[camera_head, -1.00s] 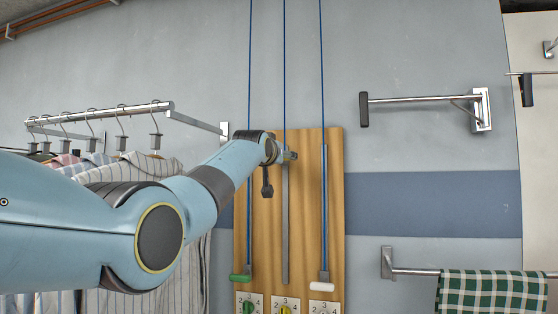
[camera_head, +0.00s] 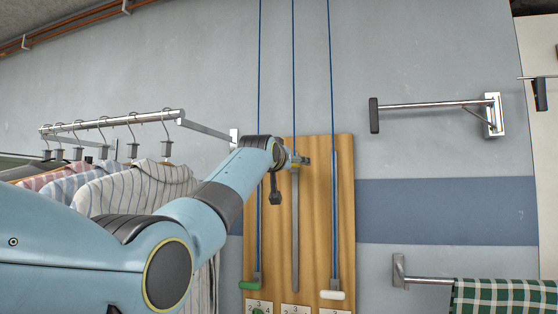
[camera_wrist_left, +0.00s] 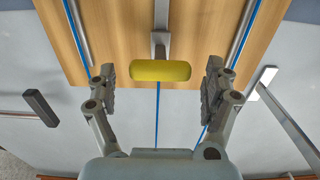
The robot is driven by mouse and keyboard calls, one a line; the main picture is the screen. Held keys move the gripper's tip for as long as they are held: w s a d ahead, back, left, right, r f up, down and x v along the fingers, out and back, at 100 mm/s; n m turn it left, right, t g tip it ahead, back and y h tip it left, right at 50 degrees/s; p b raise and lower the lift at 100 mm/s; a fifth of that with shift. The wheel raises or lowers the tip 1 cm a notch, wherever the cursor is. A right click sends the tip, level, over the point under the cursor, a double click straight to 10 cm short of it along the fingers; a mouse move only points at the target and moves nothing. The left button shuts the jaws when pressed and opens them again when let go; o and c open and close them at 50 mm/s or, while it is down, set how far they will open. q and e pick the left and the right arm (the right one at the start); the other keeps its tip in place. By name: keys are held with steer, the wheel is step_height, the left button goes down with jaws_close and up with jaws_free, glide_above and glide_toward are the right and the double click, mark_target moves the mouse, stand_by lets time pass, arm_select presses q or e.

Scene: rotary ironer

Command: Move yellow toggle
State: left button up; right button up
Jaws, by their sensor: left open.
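The yellow toggle (camera_wrist_left: 160,70) is a rounded bar on a grey bracket in front of a wooden board, in the left wrist view. It lies crosswise between the spread fingers of my left gripper (camera_wrist_left: 160,82), with a gap to each finger. The gripper is open and holds nothing. In the head view my left gripper (camera_head: 298,160) is at the middle slot (camera_head: 295,230), near its upper end, and hides most or all of the toggle. My right gripper is in neither view.
On the wooden board (camera_head: 316,220), a green toggle (camera_head: 249,286) and a white toggle (camera_head: 333,295) sit low on either side. Blue cords run up the wall. A clothes rail (camera_head: 110,121) with shirts stands left; wall bars (camera_head: 435,104) and a checked cloth (camera_head: 500,297) are right.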

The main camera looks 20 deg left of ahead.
arm_select(q)
steer(key=s, duration=1)
steer(key=shift+s+a, duration=0.15)
